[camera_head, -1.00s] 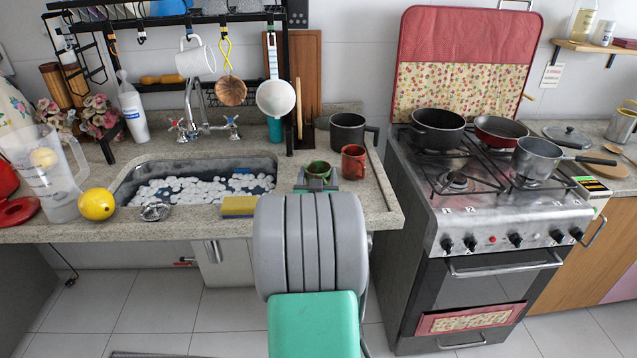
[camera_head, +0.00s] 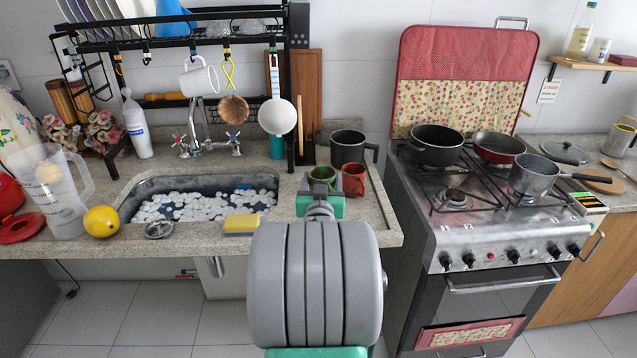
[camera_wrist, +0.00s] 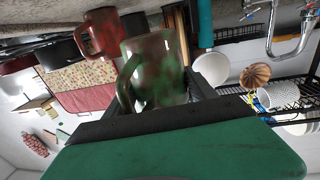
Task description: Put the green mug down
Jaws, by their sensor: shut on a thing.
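The green mug (camera_head: 322,173), mottled with reddish-brown, is held in my gripper (camera_head: 320,205) over the counter to the right of the sink. In the wrist view, which is upside down, the green mug (camera_wrist: 158,72) sits between the dark fingers (camera_wrist: 185,100), its handle to the left. A red mug (camera_head: 353,180) stands just right of it on the counter (camera_head: 377,222); it also shows in the wrist view (camera_wrist: 100,35). My gripper hides the green mug's base in the head view, so I cannot tell whether it touches the counter.
A dark pot (camera_head: 348,148) stands behind the mugs. The sink (camera_head: 265,180) with a yellow sponge (camera_head: 241,224) at its front edge lies left. The black rack (camera_head: 288,120) with a hanging white strainer (camera_head: 277,116) is behind.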

